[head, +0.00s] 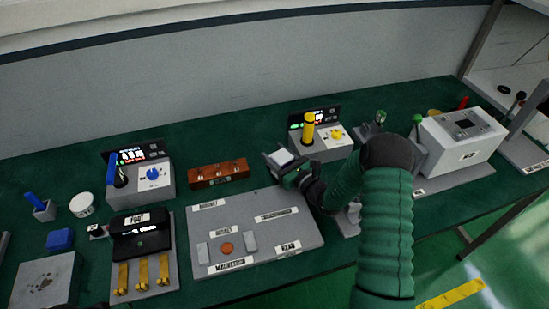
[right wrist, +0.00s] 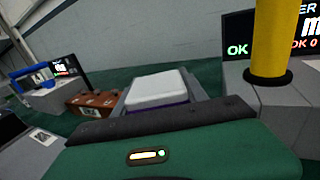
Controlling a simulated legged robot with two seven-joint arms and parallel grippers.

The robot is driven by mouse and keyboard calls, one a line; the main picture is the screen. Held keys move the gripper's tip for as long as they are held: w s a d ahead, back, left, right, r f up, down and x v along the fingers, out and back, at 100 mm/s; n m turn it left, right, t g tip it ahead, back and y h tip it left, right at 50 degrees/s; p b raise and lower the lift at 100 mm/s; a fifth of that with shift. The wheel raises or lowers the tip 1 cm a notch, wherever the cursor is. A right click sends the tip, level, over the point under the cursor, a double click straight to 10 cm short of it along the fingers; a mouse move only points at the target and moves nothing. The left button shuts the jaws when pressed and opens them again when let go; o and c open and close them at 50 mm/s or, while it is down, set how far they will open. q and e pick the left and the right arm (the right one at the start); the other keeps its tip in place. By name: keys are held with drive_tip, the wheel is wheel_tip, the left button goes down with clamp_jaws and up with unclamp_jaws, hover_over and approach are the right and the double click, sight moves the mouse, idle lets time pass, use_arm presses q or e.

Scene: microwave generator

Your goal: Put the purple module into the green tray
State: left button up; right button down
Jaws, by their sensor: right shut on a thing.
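The purple module (right wrist: 157,104) shows in the right wrist view as a block with a white top and a thin purple edge. Its white top also shows in the head view (head: 282,157). My right gripper (head: 286,164) is shut on it and holds it above the far edge of the grey labelled board, near its right half. The gripper hides most of the module's sides. I cannot pick out a green tray in either view. My left gripper is not in view.
The grey labelled board (head: 262,256) lies mid-table. A brown block (head: 218,174) stands behind it. A station with a yellow post (head: 308,130) is close behind my right gripper. A blue-knob station (head: 152,178) and a black fuse unit (head: 142,240) stand left.

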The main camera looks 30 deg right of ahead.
drive_tip(key=shift+w+a+f, duration=0.15)
drive_tip(key=shift+f, duration=0.5)
drive_tip(key=shift+s+a+r, duration=0.2)
drive_tip(key=shift+s, duration=0.1)
drive_tip(key=shift+f, duration=0.2)
drive_tip(key=c, duration=0.6)
unclamp_jaws()
drive_tip(key=shift+w+d, duration=0.1)
drive_tip(key=shift+d, duration=0.1)
